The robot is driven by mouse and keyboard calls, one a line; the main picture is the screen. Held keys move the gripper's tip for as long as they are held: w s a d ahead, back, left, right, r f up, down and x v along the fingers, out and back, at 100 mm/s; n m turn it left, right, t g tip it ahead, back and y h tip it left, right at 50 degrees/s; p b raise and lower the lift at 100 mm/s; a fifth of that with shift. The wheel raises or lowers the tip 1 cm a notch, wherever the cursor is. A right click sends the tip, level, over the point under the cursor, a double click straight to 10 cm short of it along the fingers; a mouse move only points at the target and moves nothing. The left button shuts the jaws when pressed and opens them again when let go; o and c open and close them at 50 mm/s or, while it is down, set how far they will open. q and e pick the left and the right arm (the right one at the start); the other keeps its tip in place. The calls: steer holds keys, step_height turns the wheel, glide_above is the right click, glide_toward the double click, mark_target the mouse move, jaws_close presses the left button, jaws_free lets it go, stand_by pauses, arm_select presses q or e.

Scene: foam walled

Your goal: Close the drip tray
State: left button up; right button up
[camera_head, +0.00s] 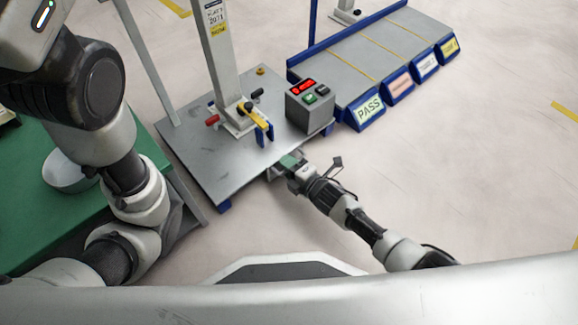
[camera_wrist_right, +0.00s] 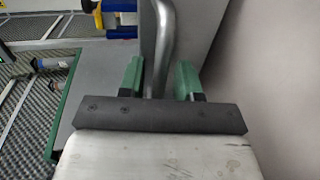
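The drip tray is mostly hidden; a small grey part (camera_head: 276,173), which looks like its front, juts out below the front edge of the steel-topped bench. My right gripper (camera_head: 290,161) is at that edge. In the right wrist view, a bent metal bar (camera_wrist_right: 164,45), seemingly the tray's handle, runs between the green fingertips (camera_wrist_right: 160,78). The fingers stand apart on either side of the bar, with a gap showing on its right. Whether either finger touches it I cannot tell. My left arm comes in at the left; its fingers are out of frame.
The steel-topped bench (camera_head: 222,163) carries an upright column stand (camera_head: 222,65) and a grey control box (camera_head: 312,112) with a red display. Blue-edged sorting lanes (camera_head: 375,55) with labelled fronts stand behind right. A green table (camera_head: 50,215) is at left. The floor at right is clear.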

steer(key=shift+s+d+r+p, duration=0.1)
steer(key=shift+s+r+p, duration=0.1)
steer(key=shift+r+p, duration=0.25)
steer(key=f+p+v, duration=0.1)
steer(key=p+v, duration=0.4)
steer(key=v, duration=0.5)
steer(key=shift+s+p, duration=0.15)
steer(key=shift+p, duration=0.15)
steer(key=shift+d+r, duration=0.1)
steer(key=shift+r, duration=0.05)
